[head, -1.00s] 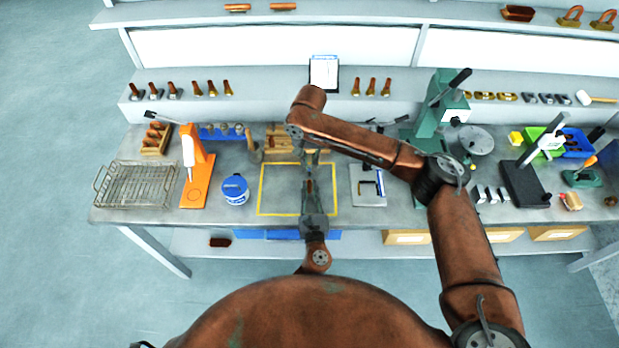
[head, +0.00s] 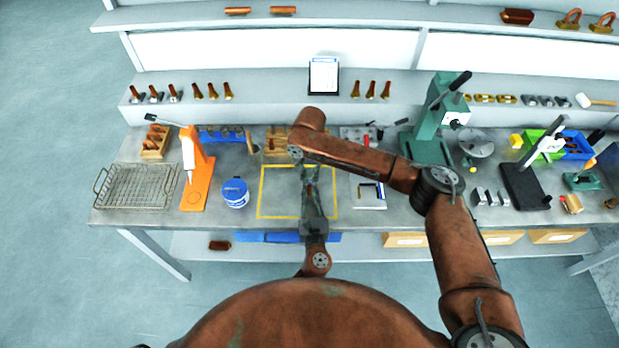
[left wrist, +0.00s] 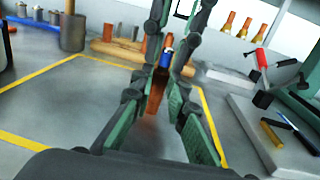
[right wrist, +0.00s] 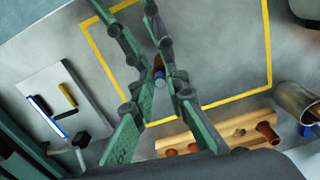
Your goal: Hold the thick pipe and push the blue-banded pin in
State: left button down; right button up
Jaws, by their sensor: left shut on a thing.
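The thick pipe (left wrist: 158,92) is a copper-brown tube upright between the fingers of my left gripper (head: 312,186), above the yellow-outlined square. My left gripper is shut on it. The blue-banded pin (left wrist: 167,58) shows just above the pipe in the left wrist view, in line with it; how deep it sits cannot be told. In the right wrist view a blue-grey end (right wrist: 160,82) shows beside the brown. My right gripper (right wrist: 159,92) comes down from the far side, its fingers either side of the pin. Whether they touch it is unclear. My right forearm hides this in the head view.
The yellow outline (head: 260,190) encloses bare bench. A blue tin (head: 235,192), an orange stand (head: 197,180) and a wire basket (head: 135,186) stand to the left. A white board with tools (head: 368,190) lies right. A wooden rack (right wrist: 220,133) and a green press (head: 430,130) stand behind.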

aim_at(309, 180)
jog(key=shift+o, duration=1.4)
notch_tip(309, 180, up, 12)
jog(key=shift+r, duration=0.15)
pick_arm(q)
jog(key=c, duration=1.8)
grip_release()
jog(key=shift+s, duration=0.1)
